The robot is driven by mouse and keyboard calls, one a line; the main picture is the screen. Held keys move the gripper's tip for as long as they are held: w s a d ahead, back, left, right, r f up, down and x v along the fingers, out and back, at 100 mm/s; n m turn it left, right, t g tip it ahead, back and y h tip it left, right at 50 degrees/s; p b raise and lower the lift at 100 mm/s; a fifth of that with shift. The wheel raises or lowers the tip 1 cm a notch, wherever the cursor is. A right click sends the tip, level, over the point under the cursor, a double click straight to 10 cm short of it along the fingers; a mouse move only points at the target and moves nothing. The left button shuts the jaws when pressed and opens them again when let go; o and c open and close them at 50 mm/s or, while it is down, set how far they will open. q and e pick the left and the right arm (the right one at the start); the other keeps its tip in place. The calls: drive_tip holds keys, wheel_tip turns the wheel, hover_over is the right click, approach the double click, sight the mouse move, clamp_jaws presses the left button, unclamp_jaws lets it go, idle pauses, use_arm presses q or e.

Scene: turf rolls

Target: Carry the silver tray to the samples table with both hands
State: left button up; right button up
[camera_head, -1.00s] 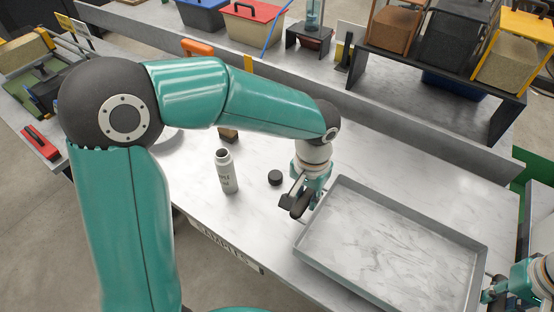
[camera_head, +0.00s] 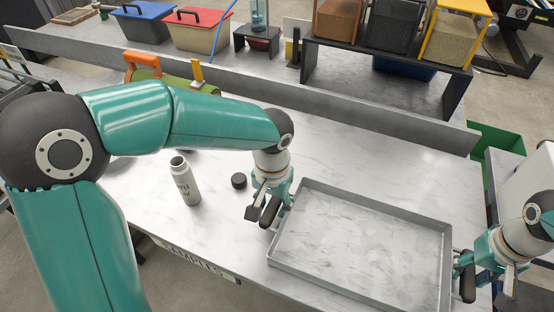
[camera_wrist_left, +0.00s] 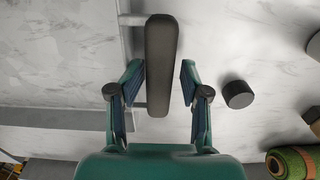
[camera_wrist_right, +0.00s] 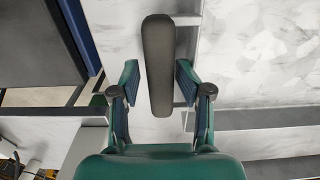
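The silver tray (camera_head: 360,250) is a shallow rectangular tray with a dark handle at each end. It is level over the marble-topped samples table (camera_head: 225,215), whose front edge bears a partly hidden label. I cannot tell whether it rests on the table or is slightly raised. My left gripper (camera_head: 268,205) is at the tray's left end, its fingers close on both sides of the dark handle (camera_wrist_left: 162,65). Fingertip contact is partly hidden.
A white bottle (camera_head: 186,182) and a black cap (camera_head: 239,181) stand left of the tray. A low wall (camera_head: 350,120) runs along the table's back. Behind it are bins and a dark rack (camera_head: 455,92). The table behind the tray is bare.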

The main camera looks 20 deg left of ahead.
idle(0.3)
use_arm(q)
wheel_tip(320, 180, up, 8)
drive_tip(key=shift+f, duration=0.15)
use_arm(e)
drive_tip(key=shift+r, duration=0.1)
wheel_tip(320, 180, up, 12)
idle(0.6)
idle(0.5)
